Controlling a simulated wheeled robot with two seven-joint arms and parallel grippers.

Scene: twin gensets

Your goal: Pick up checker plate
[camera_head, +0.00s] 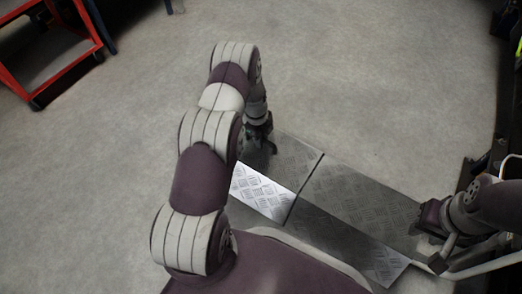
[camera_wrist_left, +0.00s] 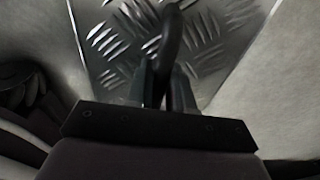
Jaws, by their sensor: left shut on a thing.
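Silvery checker plate with a raised tread pattern lies low over the floor in the head view, split by a dark seam into a left section (camera_head: 292,160) and a longer right section (camera_head: 355,200). My left gripper (camera_head: 266,146) is at the far left edge of the left section. In the left wrist view the checker plate (camera_wrist_left: 215,30) fills the area past the fingers. The left gripper (camera_wrist_left: 170,85) is shut at a dark curved piece, seemingly a handle on the plate. My right gripper (camera_head: 432,228) is beside the plate's right end; its fingers are unclear.
A red cart (camera_head: 55,50) on casters stands at the upper left. Dark machinery (camera_head: 508,100) lines the right edge. Grey floor (camera_head: 370,80) behind the plate is clear. My left arm hides part of the floor and plate's left side.

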